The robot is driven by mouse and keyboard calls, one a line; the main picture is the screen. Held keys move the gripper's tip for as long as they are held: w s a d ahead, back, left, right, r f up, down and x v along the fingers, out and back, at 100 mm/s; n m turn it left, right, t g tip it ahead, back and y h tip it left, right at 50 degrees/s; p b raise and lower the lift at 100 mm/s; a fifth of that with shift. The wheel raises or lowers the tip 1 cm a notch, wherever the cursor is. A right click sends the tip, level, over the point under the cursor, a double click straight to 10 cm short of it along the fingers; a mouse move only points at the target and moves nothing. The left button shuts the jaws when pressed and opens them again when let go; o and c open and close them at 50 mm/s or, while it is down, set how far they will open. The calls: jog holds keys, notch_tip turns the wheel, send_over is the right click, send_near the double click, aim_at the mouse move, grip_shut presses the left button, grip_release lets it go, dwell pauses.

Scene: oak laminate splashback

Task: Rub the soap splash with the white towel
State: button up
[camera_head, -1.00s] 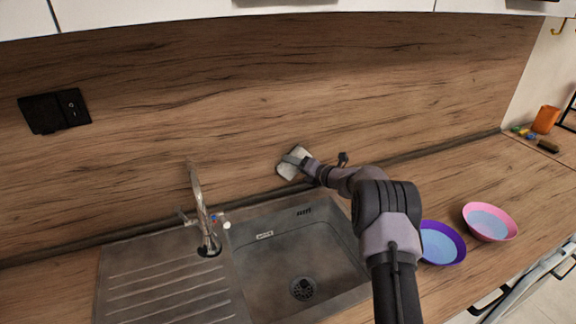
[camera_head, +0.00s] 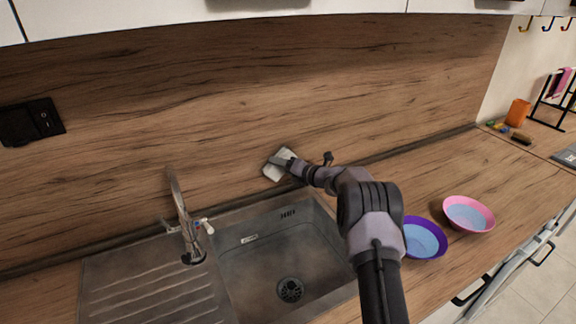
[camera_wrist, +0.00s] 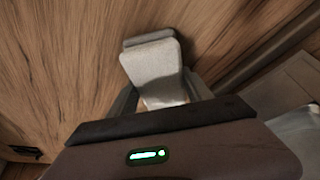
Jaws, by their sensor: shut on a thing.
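The white towel (camera_head: 275,168) is a small folded pad held by my gripper (camera_head: 283,161) at the wood splashback (camera_head: 200,110), above the sink's back edge. In the wrist view the towel (camera_wrist: 153,65) sits between the fingers of my gripper (camera_wrist: 160,100), which is shut on it. The towel is up against or very close to the wood; exact contact cannot be told. No soap splash can be made out on the wood; it may be hidden behind the towel.
The steel sink (camera_head: 235,285) and tap (camera_head: 188,225) are below and left. A purple bowl (camera_head: 424,238) and a pink bowl (camera_head: 469,214) stand on the counter at right. A black socket (camera_head: 32,122) is on the splashback. An orange container (camera_head: 518,112) stands far right.

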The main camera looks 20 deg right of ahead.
aim_at(254, 169)
jog(key=shift+s+a+b, duration=0.2)
jog(key=shift+s+a, duration=0.05)
jog(key=shift+a, duration=1.05)
jog(key=shift+s+a+b, duration=0.2)
jog(key=shift+a+b, duration=0.05)
jog(key=shift+a, duration=1)
jog(key=shift+s+a+b, duration=0.2)
jog(key=shift+s+a, duration=0.05)
jog(key=shift+a, duration=1.05)
jog(key=s+d+b, duration=0.1)
jog(key=s, duration=0.5)
jog(key=shift+d, duration=0.15)
jog(key=shift+s+d, duration=0.15)
jog(key=shift+s, duration=0.55)
jog(key=shift+s+d, duration=0.15)
jog(key=shift+s, duration=0.55)
